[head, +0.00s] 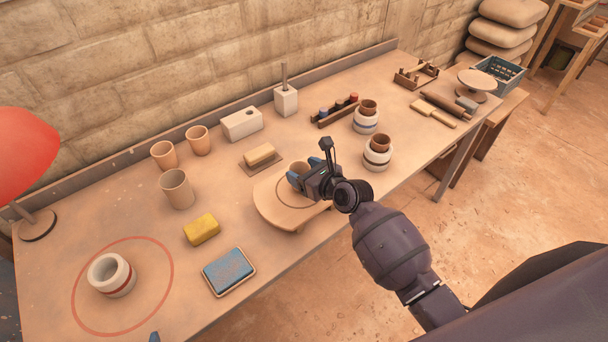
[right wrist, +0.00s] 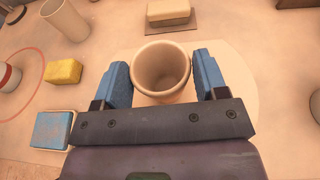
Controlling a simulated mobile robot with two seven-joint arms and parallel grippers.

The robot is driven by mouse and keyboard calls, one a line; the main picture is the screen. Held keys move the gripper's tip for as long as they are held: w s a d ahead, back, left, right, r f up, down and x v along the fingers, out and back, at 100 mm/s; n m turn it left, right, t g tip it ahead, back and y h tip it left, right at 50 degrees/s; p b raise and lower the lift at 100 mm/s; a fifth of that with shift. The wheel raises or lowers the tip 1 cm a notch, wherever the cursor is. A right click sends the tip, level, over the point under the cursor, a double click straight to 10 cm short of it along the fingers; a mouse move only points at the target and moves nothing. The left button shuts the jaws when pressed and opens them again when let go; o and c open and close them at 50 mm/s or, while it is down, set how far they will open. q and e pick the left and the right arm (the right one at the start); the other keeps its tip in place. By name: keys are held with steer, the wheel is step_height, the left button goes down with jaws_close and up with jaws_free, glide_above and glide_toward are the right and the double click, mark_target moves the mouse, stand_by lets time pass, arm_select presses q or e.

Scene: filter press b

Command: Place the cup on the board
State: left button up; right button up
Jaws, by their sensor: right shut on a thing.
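My right gripper (head: 299,181) is shut on a tan cup (head: 300,168), over the round pale wooden board (head: 270,212). In the right wrist view the cup (right wrist: 162,68) stands upright with its open mouth up, between the two blue fingers (right wrist: 162,80). The board (right wrist: 238,112) shows beneath and around it. I cannot tell whether the cup's base touches the board. A thin ring is marked on the board around the cup. A small blue tip at the bottom edge of the head view looks like my left gripper (head: 154,337); its jaws are hidden.
Several tan cups (head: 176,190) stand left of the board. A yellow sponge (head: 201,229), a blue pad (head: 229,271) and a soap-like block (head: 260,154) lie near it. White jars with brown cups (head: 377,153) stand to the right. A red ring surrounds a white jar (head: 110,275) at left.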

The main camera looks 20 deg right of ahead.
arm_select(q)
steer(key=shift+f, duration=0.2)
arm_select(e)
steer(key=shift+f, duration=0.45)
arm_select(q)
steer(key=shift+s, duration=0.15)
steer(key=shift+s, duration=0.1)
steer(key=shift+f, duration=0.15)
steer(key=shift+s+f, duration=0.1)
steer(key=shift+s, duration=0.05)
arm_select(e)
steer(key=shift+f, duration=0.1)
steer(key=o, duration=0.9)
steer(key=shift+o, duration=0.2)
arm_select(q)
steer(key=shift+w, duration=0.2)
